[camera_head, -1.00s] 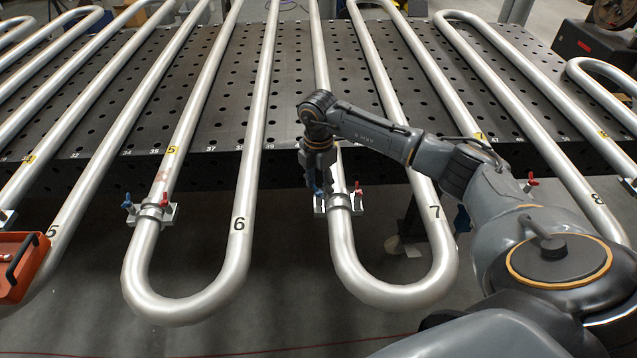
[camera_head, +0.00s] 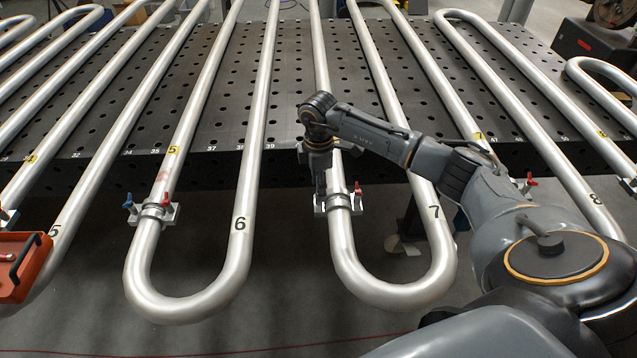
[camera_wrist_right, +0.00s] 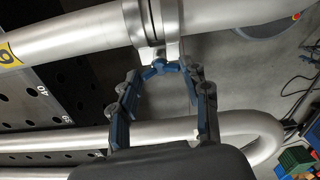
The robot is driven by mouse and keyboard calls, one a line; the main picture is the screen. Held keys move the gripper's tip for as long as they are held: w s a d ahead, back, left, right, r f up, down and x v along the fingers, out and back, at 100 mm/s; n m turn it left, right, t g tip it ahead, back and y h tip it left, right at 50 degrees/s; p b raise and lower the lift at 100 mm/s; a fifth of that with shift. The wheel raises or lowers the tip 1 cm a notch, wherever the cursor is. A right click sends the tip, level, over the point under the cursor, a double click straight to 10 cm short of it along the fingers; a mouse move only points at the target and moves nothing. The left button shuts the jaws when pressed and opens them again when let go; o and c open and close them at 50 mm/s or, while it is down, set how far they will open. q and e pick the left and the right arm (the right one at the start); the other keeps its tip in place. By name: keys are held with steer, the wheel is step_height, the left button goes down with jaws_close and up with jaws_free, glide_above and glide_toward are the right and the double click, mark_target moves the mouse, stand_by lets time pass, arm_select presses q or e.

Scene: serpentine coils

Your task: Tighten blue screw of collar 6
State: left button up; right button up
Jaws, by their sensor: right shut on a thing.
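Collar 6 (camera_head: 340,202) is a metal clamp around the pipe between the painted numbers 6 and 7. It also shows in the right wrist view (camera_wrist_right: 154,25), with a yellow 6 label on the pipe beside it. Its blue screw (camera_wrist_right: 158,69) sits between the fingertips of my right gripper (camera_wrist_right: 163,78). In the head view my right gripper (camera_head: 320,190) points down at the collar's left side and hides the blue screw. It is shut on that screw. The red screw (camera_head: 358,188) stands at the collar's right side. My left gripper is not in view.
Another collar (camera_head: 153,211) with blue and red screws stands to the left. A red toolbox (camera_head: 22,266) is at the left edge. The perforated dark table (camera_head: 225,120) lies behind under the pipes. Pipe bends hang over open floor in front.

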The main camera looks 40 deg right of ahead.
steer(key=shift+w+d+r, duration=0.15)
steer(key=shift+w+r, duration=0.1)
steer(key=shift+r, duration=0.15)
steer(key=o, duration=0.9)
steer(key=shift+o, duration=1.3)
steer(key=shift+s, duration=0.1)
steer(key=shift+s+f, duration=0.1)
step_height(320, 180, up, 12)
